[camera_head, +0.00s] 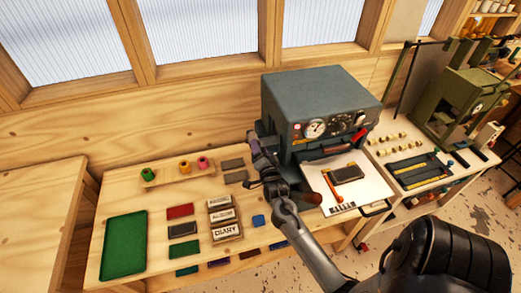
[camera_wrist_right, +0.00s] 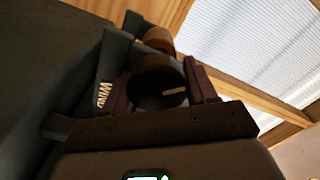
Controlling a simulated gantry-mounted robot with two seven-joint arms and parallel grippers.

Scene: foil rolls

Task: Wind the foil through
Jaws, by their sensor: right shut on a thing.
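A grey hot-stamping style machine (camera_head: 318,98) with a gauge and a red-handled lever stands at the back of the bench. My right gripper (camera_head: 257,148) is at its left side. In the right wrist view the gripper's jaws (camera_wrist_right: 160,84) are closed around a dark round knob (camera_wrist_right: 155,72) beside the machine's dark side wall, which carries the lettering "WIND". A brown cylindrical part (camera_wrist_right: 159,39) shows just beyond the knob. Green (camera_head: 148,174), orange (camera_head: 184,165) and pink (camera_head: 203,163) foil rolls stand on a wooden rack at the left. My left gripper is out of view.
A green tray (camera_head: 124,246), coloured card pieces and a stack of books with a "DIARY" label (camera_head: 226,231) lie on the left bench. A white plate (camera_head: 372,190) bearing a dark case and an orange-handled tool extends from the machine's front. A green press (camera_head: 455,105) stands at the right.

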